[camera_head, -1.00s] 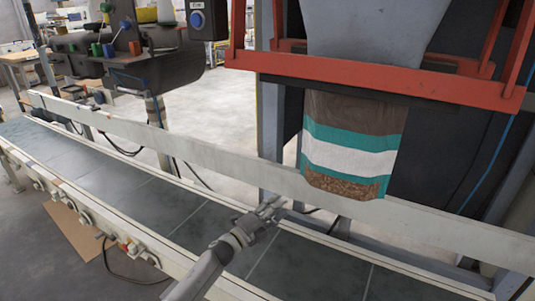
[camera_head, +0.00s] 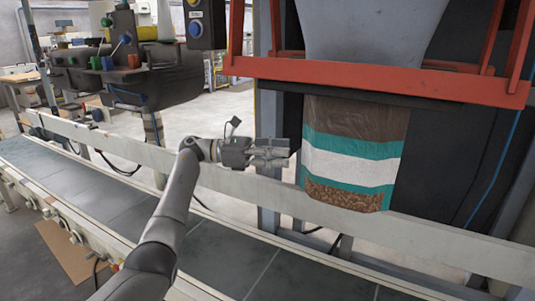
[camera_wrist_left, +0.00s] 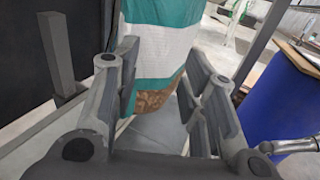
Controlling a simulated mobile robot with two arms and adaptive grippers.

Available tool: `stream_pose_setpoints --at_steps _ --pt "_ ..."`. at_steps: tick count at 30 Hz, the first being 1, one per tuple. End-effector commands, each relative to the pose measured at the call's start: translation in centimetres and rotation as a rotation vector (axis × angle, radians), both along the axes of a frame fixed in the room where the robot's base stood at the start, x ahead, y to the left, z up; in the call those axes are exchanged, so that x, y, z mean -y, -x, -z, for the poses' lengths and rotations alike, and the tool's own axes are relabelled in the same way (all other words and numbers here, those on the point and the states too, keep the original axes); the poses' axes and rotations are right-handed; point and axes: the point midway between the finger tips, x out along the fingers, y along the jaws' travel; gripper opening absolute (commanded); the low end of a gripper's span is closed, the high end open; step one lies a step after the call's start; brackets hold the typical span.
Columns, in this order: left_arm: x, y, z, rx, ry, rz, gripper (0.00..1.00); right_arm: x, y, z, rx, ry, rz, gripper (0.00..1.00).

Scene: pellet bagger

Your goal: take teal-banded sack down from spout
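The teal-banded sack (camera_head: 352,155) hangs upright below the grey spout (camera_head: 365,30), its top hidden behind the orange frame. It is brown with two teal bands around a white one, and brown pellets show at its bottom. My left gripper (camera_head: 286,153) is just left of the sack, level with its bands, and points at it. In the left wrist view the sack (camera_wrist_left: 160,45) shows beyond and between the spread fingers (camera_wrist_left: 155,95). The left gripper is open and empty; the sack appears not to be between the fingertips.
The orange frame (camera_head: 375,82) crosses above the sack. A control box (camera_head: 207,22) hangs at upper left. A blue drum (camera_wrist_left: 285,105) shows in the left wrist view.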

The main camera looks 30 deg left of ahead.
Motion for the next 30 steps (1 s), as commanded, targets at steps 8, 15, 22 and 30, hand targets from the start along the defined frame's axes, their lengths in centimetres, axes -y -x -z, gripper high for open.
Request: stream_pose_setpoints --at_steps 8,15,22,30 --pt "2.8 -3.1 0.2 0.000 0.001 0.001 0.39 -0.2 -1.0 -0.9 0.014 -0.002 0.002 0.40" --pt "4.1 -4.5 0.2 -0.004 0.001 0.002 0.39 -0.4 -2.6 -3.3 0.027 -0.003 0.005 0.40" --pt "4.4 -5.0 0.1 -0.004 0.001 0.000 0.39 -0.4 -2.9 -4.1 0.028 -0.004 0.006 0.40" --pt "4.4 -5.0 0.1 -0.004 0.001 0.000 0.30 -0.4 -2.9 -4.2 0.028 -0.004 0.006 0.40"
